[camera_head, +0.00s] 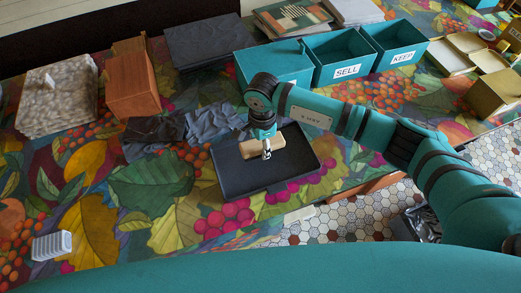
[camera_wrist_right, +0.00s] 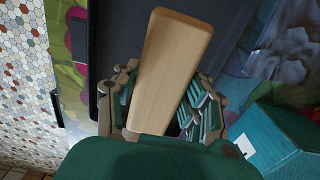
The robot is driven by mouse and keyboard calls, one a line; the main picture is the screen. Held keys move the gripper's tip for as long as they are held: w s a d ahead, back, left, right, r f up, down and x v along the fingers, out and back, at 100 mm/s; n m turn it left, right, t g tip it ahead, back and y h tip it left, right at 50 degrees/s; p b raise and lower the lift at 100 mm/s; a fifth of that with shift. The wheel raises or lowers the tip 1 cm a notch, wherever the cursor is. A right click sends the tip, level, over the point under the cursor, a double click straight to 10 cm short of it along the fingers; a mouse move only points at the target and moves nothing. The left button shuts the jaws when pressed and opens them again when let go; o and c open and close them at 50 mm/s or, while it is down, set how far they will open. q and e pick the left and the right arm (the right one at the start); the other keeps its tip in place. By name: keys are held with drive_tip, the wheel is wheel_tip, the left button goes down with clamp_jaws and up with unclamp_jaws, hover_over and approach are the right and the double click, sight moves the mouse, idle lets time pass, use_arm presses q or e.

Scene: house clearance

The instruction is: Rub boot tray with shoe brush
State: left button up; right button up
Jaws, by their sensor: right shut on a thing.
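The boot tray (camera_head: 240,183) is a dark, shallow rectangular tray lying on the patterned table cover. It also fills the background of the right wrist view (camera_wrist_right: 240,22). The shoe brush (camera_head: 252,149) has a pale wooden back; its bristles are hidden. My right gripper (camera_head: 267,151) is shut on the brush and holds it over the back half of the tray. In the right wrist view my right gripper (camera_wrist_right: 165,108) has a finger on each side of the wooden brush (camera_wrist_right: 172,65). I cannot tell whether the brush touches the tray. My left gripper does not show.
Crumpled dark cloth (camera_head: 185,128) lies just left of the tray. Teal boxes marked SELL (camera_head: 347,71) and KEEP (camera_head: 402,58) stand behind. A wooden block-like holder (camera_head: 133,85), a speckled box (camera_head: 57,98) and a small white ridged item (camera_head: 52,245) are at left. The front left is mostly clear.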

drive_tip(key=shift+r+p, duration=0.3)
drive_tip(key=shift+r, duration=0.95)
